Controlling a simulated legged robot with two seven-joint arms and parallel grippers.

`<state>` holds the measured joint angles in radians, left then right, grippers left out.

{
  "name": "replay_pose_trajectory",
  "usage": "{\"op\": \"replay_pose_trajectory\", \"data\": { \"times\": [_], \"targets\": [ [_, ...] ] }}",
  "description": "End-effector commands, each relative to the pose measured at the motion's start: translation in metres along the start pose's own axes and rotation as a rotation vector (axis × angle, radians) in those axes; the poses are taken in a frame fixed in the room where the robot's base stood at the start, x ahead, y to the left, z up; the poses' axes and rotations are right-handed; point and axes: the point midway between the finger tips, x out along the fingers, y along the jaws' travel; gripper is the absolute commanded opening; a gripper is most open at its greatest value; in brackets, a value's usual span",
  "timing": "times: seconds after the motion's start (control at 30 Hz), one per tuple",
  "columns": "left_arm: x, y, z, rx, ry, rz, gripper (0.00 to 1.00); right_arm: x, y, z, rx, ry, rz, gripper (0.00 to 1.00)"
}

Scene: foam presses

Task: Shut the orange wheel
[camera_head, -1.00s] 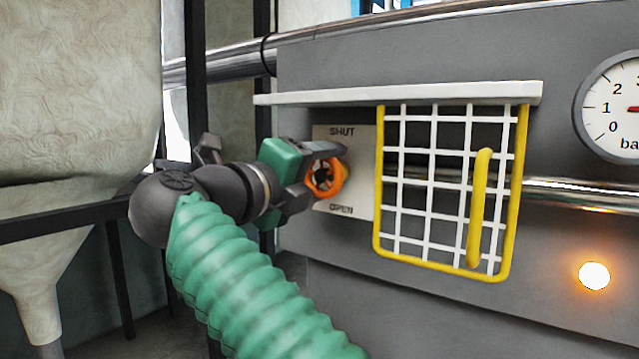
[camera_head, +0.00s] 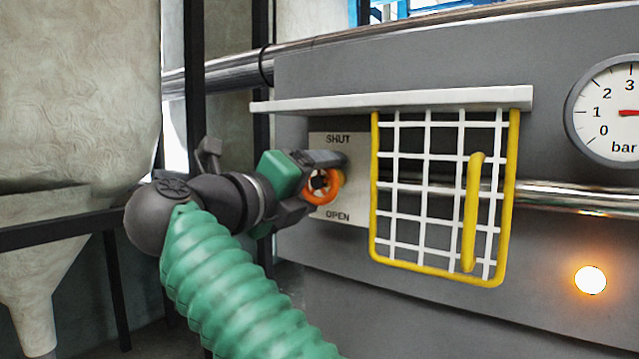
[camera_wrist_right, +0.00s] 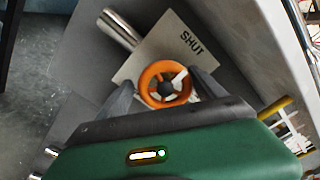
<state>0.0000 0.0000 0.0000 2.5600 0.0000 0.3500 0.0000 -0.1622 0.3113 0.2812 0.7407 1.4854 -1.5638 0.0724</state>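The orange wheel (camera_head: 322,187) is a small handwheel on a pale plate (camera_head: 348,205) marked SHUT at the top and OPEN at the bottom. My right gripper (camera_head: 318,183) is at the wheel, one finger along its upper side and the other lower down. The fingers are spread wide, close to the rim; firm contact cannot be made out. My left gripper is not in view.
A white grid guard with a yellow frame (camera_head: 374,190) is just right of the plate. A pale ledge (camera_head: 390,101) juts out above both. A pressure gauge (camera_head: 612,112) and a glowing lamp (camera_head: 590,280) are farther right. Dark posts (camera_head: 196,80) stand at the left.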

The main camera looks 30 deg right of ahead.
Motion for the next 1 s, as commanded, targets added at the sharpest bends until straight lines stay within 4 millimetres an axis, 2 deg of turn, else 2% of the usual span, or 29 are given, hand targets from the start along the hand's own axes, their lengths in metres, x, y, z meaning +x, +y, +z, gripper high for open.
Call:
{"op": "replay_pose_trajectory", "data": {
  "times": [0.33, 0.47, 0.57, 0.8, 1.0],
  "targets": [
    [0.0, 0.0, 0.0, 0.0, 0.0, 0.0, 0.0, -0.001, -0.005, 0.0, 0.003, -0.003, -0.005, 0.86],
    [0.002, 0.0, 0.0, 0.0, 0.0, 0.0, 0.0, -0.015, -0.003, 0.001, 0.003, -0.006, -0.003, 0.86],
    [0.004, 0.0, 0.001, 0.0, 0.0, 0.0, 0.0, -0.038, -0.002, 0.001, 0.002, -0.008, -0.001, 0.86],
    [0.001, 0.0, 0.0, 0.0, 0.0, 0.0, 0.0, -0.11, -0.001, 0.003, 0.002, -0.008, -0.001, 0.86],
    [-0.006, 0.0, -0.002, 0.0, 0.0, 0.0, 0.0, -0.155, -0.001, 0.003, 0.001, -0.005, -0.002, 0.86]
  ]
}}
